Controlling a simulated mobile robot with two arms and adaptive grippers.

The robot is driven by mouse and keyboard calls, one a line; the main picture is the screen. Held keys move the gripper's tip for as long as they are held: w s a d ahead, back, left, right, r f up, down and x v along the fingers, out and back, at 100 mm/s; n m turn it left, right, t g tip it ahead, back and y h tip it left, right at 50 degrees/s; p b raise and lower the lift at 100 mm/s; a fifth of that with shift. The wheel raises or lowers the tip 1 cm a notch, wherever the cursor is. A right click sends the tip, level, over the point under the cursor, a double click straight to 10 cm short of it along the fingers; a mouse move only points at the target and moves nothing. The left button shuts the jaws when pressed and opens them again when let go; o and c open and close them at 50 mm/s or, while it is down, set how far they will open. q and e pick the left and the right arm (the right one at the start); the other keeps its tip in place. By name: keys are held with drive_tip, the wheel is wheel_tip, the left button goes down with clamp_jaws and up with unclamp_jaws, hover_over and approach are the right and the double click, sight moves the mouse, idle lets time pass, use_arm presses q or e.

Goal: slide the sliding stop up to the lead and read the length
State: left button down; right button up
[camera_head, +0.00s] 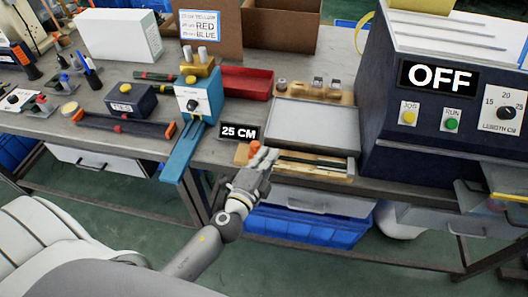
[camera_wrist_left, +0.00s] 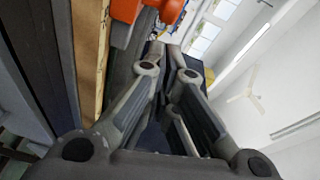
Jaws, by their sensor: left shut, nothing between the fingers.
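The orange sliding stop (camera_head: 254,148) sits at the left end of a wooden measuring board (camera_head: 335,176) at the table's front edge. A dark strip (camera_head: 315,165) runs along the board; I cannot tell whether it is the rail or a lead. In the left wrist view, the orange stop (camera_wrist_left: 148,10) is just beyond the shut fingertips (camera_wrist_left: 168,50); contact is unclear. My right gripper is out of view.
A grey tray (camera_head: 312,125) lies behind the board. A dark machine (camera_head: 440,100) marked "OFF" stands at right. A blue tester (camera_head: 198,98) and a red bin (camera_head: 247,82) stand left and behind. Blue crates (camera_head: 305,228) are below the table.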

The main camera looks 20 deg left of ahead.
sight(250, 153)
use_arm(q)
drive_tip(key=shift+w+a+f, duration=0.1)
drive_tip(key=shift+a+f, duration=0.05)
drive_tip(key=shift+a, duration=0.4)
drive_tip(key=a, duration=0.3)
drive_tip(key=shift+s+f+b, duration=0.1)
drive_tip(key=shift+s+b, duration=0.3)
drive_tip(key=shift+s+a, duration=0.1)
drive_tip(key=shift+a, duration=0.3)
drive_tip(key=shift+d+r, duration=0.1)
drive_tip(key=shift+r, duration=0.1)
